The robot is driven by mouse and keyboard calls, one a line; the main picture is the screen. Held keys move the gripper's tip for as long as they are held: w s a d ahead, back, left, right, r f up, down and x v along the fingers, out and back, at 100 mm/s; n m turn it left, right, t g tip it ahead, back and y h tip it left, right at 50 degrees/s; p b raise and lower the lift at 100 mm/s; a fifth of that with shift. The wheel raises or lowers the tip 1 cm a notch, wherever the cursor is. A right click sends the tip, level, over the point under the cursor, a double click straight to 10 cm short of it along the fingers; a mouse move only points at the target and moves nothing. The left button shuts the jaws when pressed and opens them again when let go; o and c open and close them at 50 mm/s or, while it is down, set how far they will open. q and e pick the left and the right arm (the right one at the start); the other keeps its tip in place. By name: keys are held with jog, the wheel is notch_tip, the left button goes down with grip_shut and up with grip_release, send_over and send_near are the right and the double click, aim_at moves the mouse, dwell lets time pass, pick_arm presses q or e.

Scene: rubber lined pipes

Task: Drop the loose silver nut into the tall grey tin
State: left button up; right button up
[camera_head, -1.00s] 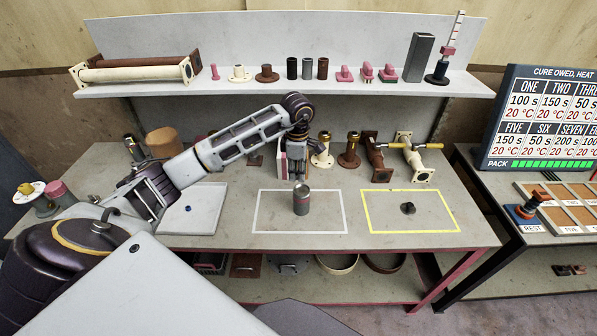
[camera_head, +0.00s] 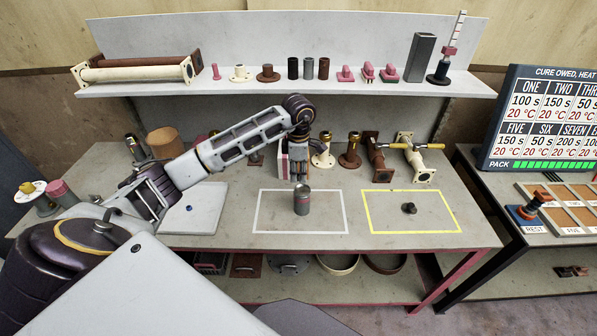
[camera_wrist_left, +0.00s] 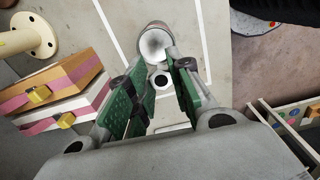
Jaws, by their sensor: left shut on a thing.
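The tall grey tin (camera_head: 302,204), a grey cylinder with a dark reddish band, stands upright inside the white-outlined rectangle on the bench. In the left wrist view its round top (camera_wrist_left: 153,40) shows just beyond my fingertips. My left gripper (camera_head: 299,175) points down above and behind the tin in the head view. Its green-padded fingers (camera_wrist_left: 160,88) are closed on the small silver nut (camera_wrist_left: 159,81), seen as a ring with a dark hole. The nut is apart from the tin in the wrist picture, and it is too small to tell in the head view. My right gripper is out of view.
A yellow-outlined rectangle holds a small dark piece (camera_head: 409,208) to the right. Flanged pipes (camera_head: 377,160) stand along the back of the bench. The bench front around the tin is clear.

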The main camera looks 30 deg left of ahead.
pick_arm(q)
jog(key=shift+f, duration=0.75)
jog(key=shift+f+b, duration=0.65)
jog(key=shift+f, duration=0.1)
notch_tip(320, 180, down, 2)
jog(key=shift+f+b, duration=0.25)
jog(key=shift+b, duration=0.35)
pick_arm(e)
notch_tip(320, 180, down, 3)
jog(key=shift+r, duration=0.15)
pick_arm(q)
jog(key=o, duration=1)
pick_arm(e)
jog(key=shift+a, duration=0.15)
